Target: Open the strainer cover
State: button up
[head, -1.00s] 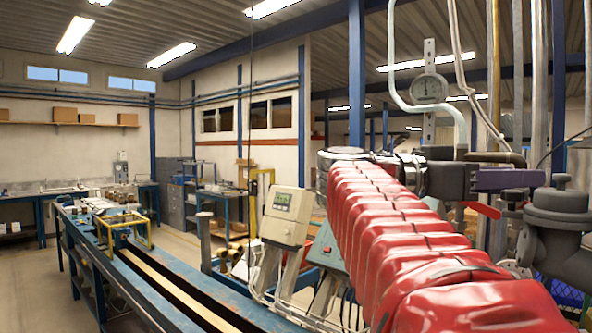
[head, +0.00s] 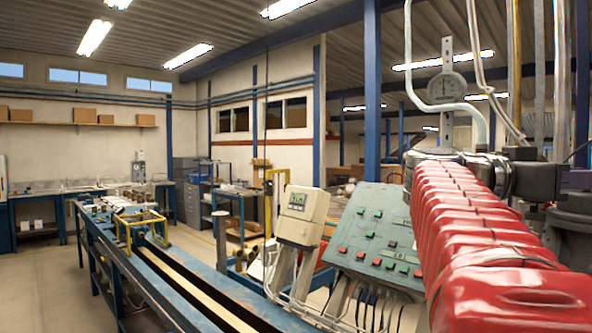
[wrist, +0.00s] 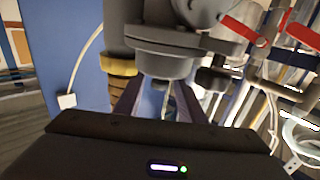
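The grey cast strainer body (wrist: 165,62) fills the upper middle of the wrist view, with a round flange that may be its cover. My gripper (wrist: 160,95) points at it from below in the picture. Its two dark fingers stand apart, one at each side, with a thin metal stem showing between them. I cannot tell whether they touch the strainer. In the head view the grey strainer (head: 572,232) shows only in part at the right edge, behind my red-sleeved arm.
A brass-coloured fitting (wrist: 118,64) and red levers (wrist: 243,30) are close to the gripper. In the head view, a button panel (head: 375,238), a cream meter box (head: 303,215) and a dial gauge (head: 446,87) stand left of my arm. A blue bench (head: 180,285) runs along the left.

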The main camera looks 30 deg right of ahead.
jog(key=shift+s+d, duration=0.15)
jog(key=shift+d, duration=0.05)
jog(key=shift+c, duration=0.3)
grip_shut()
dwell(0.3)
